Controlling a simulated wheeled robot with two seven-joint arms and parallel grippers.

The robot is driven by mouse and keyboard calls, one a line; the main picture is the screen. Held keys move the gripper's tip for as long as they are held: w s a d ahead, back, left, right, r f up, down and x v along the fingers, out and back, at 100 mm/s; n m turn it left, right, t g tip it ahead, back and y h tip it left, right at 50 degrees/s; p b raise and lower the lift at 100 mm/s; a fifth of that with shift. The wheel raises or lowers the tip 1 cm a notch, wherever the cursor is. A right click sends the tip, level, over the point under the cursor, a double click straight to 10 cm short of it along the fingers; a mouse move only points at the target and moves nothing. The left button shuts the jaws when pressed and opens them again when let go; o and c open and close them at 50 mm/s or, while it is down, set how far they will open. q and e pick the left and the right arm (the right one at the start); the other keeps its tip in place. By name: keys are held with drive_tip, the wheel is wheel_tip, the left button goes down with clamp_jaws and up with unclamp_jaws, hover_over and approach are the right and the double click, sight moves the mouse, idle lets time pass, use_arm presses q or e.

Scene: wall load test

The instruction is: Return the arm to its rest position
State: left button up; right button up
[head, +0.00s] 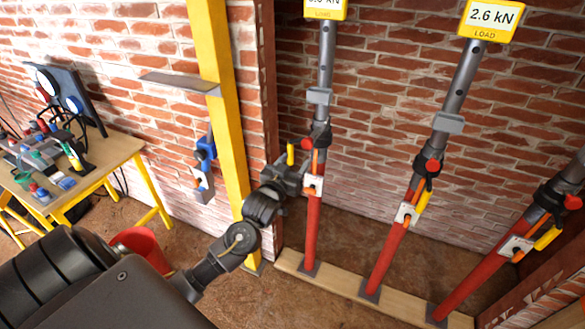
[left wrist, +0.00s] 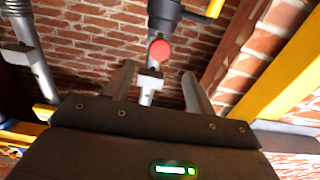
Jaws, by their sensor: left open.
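My left arm reaches in from the lower left of the head view. Its gripper (head: 291,174) is beside the leftmost red and grey prop (head: 314,225), near that prop's collar and yellow handle (head: 291,153). In the left wrist view the gripper (left wrist: 159,73) has its two fingers spread apart. A red knob (left wrist: 160,49) and part of a grey prop show between and beyond them. I see nothing held, and I cannot tell whether the fingers touch the prop. My right gripper is not in view.
Two more props (head: 390,250) (head: 480,262) stand to the right on a wooden sole plate (head: 345,292). A yellow post (head: 225,110) rises behind my arm. A workbench (head: 112,152) with gauges and a red bucket (head: 141,245) are at the left. Brick walls close the back.

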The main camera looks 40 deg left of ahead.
use_arm(q)
drive_tip(key=shift+s, duration=0.45)
wheel_tip(320, 180, down, 22)
drive_tip(key=m+g, duration=0.3)
drive_tip(key=g, duration=0.1)
drive_tip(key=s+f+m+g+h+b, duration=0.1)
drive_tip(key=s+f+g, duration=0.1)
drive_tip(key=s+f, duration=0.5)
drive_tip(key=s+f+g, duration=0.2)
drive_tip(key=s+f, duration=0.1)
drive_tip(key=f, duration=0.8)
drive_tip(key=s+d+f+g+h+b, duration=0.1)
drive_tip(key=s+d+f+g, duration=0.1)
drive_tip(key=s+f, duration=0.75)
drive_tip(key=s+d+f+g, duration=0.2)
drive_tip(key=s+f+g, duration=0.1)
drive_tip(key=s+f, duration=0.65)
drive_tip(key=s+d+f+g, duration=0.2)
drive_tip(key=s+d, duration=0.1)
drive_tip(key=s, duration=0.8)
drive_tip(key=s+d+f+g+h+b, duration=0.1)
drive_tip(key=s+d+f, duration=0.1)
drive_tip(key=s, duration=0.9)
drive_tip(key=shift+s+d+f+g, duration=0.3)
drive_tip(key=shift+s+d+g, duration=0.1)
drive_tip(key=shift+d, duration=0.15)
